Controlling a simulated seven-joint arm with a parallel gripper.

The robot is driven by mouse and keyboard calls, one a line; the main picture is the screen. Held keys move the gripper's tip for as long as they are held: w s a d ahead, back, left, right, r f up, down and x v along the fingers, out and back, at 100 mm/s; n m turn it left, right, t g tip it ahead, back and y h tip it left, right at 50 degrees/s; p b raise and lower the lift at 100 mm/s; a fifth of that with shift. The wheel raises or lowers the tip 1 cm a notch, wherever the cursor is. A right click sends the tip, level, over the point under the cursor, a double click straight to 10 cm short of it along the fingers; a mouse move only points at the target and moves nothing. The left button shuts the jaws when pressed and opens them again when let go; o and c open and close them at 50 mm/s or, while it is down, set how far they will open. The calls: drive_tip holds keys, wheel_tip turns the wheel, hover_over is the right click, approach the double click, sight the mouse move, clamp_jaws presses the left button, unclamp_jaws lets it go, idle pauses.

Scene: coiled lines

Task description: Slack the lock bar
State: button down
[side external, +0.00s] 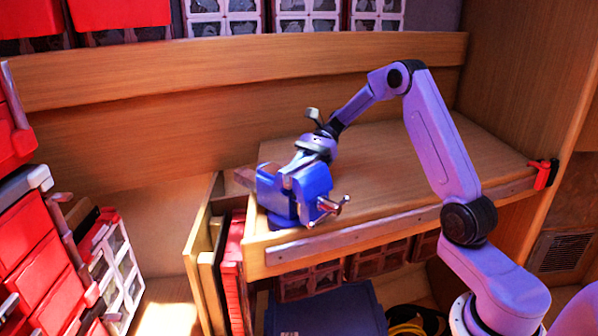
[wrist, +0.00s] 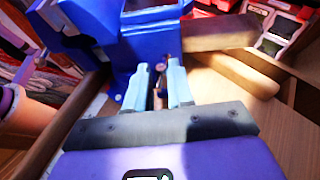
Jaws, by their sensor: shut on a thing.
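A blue vise (side external: 290,188) is mounted at the near left corner of the wooden bench, with a metal handle (side external: 334,207) on its right. The vise's blue body (wrist: 150,45) fills the top middle of the wrist view. My gripper (side external: 312,152) reaches down behind the vise, and its fingertips are hard to make out there. In the wrist view my gripper's two pale fingers (wrist: 160,75) are close together at the vise, shut on a thin bar (wrist: 159,92), apparently the lock bar. Most of the bar is hidden by the fingers and the vise.
The wooden bench top (side external: 400,160) is clear to the right of the vise. A red clamp-like piece (side external: 543,173) sits at its right end. Red drawers (side external: 35,260) stand at the left, and a blue case (side external: 330,312) lies below the bench.

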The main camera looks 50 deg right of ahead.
drive_tip(key=shift+s+a, duration=0.1)
drive_tip(key=shift+s, duration=0.05)
drive_tip(key=c, duration=1)
unclamp_jaws()
drive_tip(key=v, duration=1.2)
